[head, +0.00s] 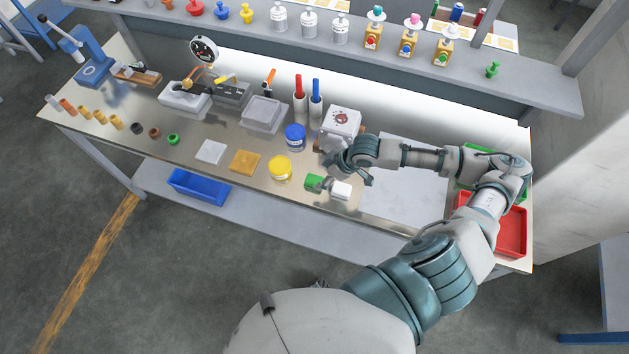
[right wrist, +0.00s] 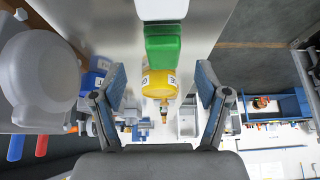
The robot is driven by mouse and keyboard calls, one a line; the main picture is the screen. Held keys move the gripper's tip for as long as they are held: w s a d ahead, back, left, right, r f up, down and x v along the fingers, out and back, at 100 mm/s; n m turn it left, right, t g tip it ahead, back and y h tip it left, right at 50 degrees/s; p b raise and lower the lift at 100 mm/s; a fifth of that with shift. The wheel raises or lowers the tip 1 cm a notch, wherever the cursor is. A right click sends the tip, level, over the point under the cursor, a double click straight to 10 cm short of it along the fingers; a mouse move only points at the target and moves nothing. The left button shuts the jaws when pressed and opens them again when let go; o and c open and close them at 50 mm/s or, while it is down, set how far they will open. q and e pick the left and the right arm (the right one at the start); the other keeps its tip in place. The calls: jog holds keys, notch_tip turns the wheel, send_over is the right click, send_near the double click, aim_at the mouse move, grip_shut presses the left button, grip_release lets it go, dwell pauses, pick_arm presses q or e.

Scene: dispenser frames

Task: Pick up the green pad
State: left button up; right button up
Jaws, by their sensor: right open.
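The green pad (head: 314,182) lies near the front edge of the metal bench, beside a white block (head: 341,190) on its right. In the right wrist view the green pad (right wrist: 163,45) shows upper centre, with the white block (right wrist: 163,8) above it and a labelled yellow jar (right wrist: 158,82) below it. My right gripper (head: 347,180) is over the bench by the pad and the white block. Its fingers (right wrist: 161,75) are spread wide and hold nothing. I cannot tell its exact height. My left gripper is not in view.
A yellow jar (head: 280,168) and an orange pad (head: 245,161) lie left of the green pad. A white boxy device (head: 341,122) stands behind the gripper. A red tray (head: 512,232) is at the right end. A shelf (head: 400,62) runs along the back.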

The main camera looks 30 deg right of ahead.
aim_at(315, 179)
jog(key=x, duration=0.5)
jog(key=shift+w+a, duration=0.15)
jog(key=shift+a, duration=0.15)
jog(key=c, duration=1.2)
